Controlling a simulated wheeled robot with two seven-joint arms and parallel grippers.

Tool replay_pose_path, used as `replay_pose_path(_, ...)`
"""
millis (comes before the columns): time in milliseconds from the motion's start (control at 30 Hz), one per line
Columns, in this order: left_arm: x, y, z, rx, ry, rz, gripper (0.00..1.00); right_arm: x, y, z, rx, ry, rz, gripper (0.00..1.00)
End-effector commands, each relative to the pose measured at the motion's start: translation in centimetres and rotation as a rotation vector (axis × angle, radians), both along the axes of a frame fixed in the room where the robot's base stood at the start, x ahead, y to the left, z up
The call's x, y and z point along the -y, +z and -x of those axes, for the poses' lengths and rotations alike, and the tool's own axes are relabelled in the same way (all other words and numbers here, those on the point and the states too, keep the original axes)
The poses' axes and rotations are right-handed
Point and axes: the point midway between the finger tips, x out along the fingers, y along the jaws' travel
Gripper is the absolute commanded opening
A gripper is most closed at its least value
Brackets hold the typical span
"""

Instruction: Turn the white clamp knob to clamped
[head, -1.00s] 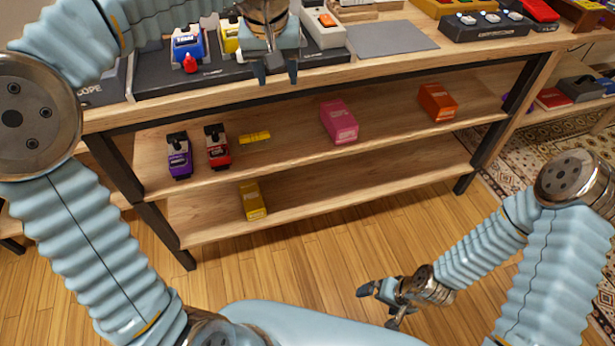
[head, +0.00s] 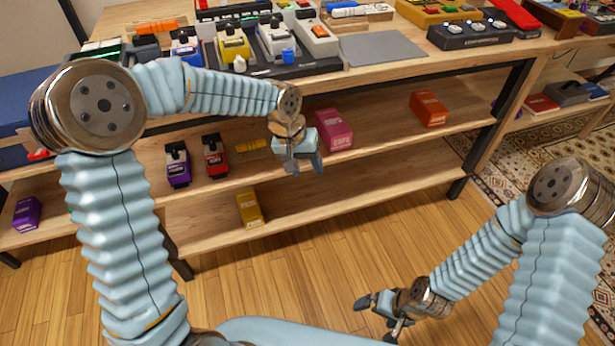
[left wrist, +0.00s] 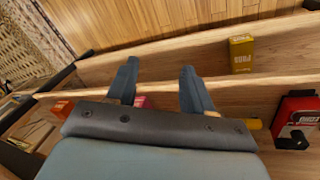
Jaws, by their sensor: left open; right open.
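A small white knob (head: 240,65) sits at the front of the yellow pedal (head: 233,42) on the black pedalboard, on the table top. It is too small to tell its turn position. My left gripper (head: 305,168) is open and empty, below and to the right of the knob in the picture, in front of the shelves. Its two fingers also show apart in the left wrist view (left wrist: 160,85), with nothing between them. My right gripper (head: 377,318) is open and empty, low over the floor.
A blue pedal (head: 186,45) and a white pedal (head: 277,36) with a blue knob (head: 288,55) flank the yellow one. A grey mat (head: 382,48) lies to the right. Below are shelves with a pink box (head: 333,130), a red pedal (head: 214,155) and a yellow box (head: 249,209).

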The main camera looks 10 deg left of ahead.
Motion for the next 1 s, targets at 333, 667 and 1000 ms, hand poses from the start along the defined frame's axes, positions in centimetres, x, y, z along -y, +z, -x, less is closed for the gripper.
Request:
replay_pose_path(333, 0.7, -2.8, 0.6, -0.012, -0.014, 0.031, 0.52, 0.0, 0.0, 0.0, 0.000, 0.000, 0.000, 1.00)
replay_pose_path(667, 0.7, -2.8, 0.7, -0.012, -0.014, 0.031, 0.52, 0.0, 0.0, 0.0, 0.000, 0.000, 0.000, 1.00)
replay_pose_path(1000, 2.0, -8.3, 2.8, -0.047, -0.030, 0.085, 0.52, 0.0, 0.0, 0.0, 0.000, 0.000, 0.000, 1.00)
